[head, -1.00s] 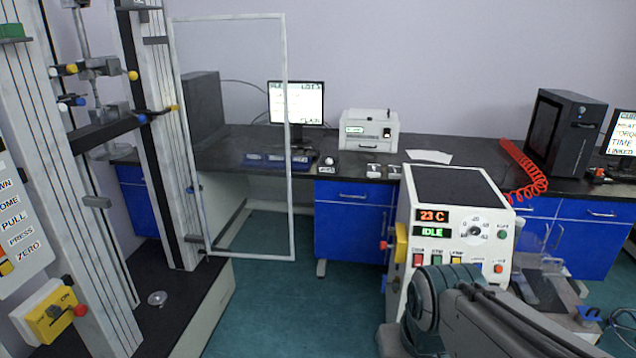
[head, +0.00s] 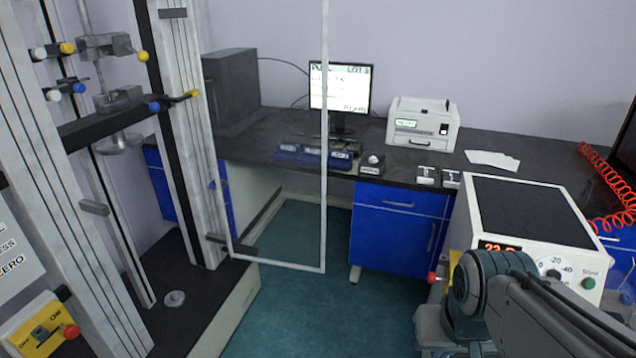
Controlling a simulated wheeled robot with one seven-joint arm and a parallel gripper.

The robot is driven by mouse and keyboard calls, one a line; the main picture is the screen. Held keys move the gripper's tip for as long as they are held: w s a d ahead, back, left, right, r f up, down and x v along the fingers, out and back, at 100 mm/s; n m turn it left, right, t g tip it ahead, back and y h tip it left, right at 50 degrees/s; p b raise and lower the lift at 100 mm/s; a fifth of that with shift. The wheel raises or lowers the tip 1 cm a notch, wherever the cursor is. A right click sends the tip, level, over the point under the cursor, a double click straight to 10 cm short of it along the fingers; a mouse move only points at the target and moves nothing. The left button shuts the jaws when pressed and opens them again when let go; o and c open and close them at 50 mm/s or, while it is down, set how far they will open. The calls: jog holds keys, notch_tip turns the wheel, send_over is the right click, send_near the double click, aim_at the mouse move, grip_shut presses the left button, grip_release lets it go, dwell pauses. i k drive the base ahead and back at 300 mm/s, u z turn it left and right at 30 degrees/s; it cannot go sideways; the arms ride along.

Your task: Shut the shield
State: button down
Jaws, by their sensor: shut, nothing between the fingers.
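The machine's front, with the grips and crossbar (head: 110,128), is uncovered. My gripper is out of the picture; only part of my arm shows at the lower right, apart from the shield in the picture.
The white instrument box (head: 525,215) with a dark top stands at the right, partly behind my arm. A black bench (head: 275,135) with a monitor (head: 340,88) and blue cabinets (head: 395,230) runs along the wall. Teal floor (head: 300,310) is clear between machine and box.

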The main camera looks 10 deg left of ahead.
aim_at(325, 117)
jog(key=u, duration=0.6)
jog(key=i, duration=0.65)
jog(key=u, duration=0.65)
jog(key=i, duration=0.5)
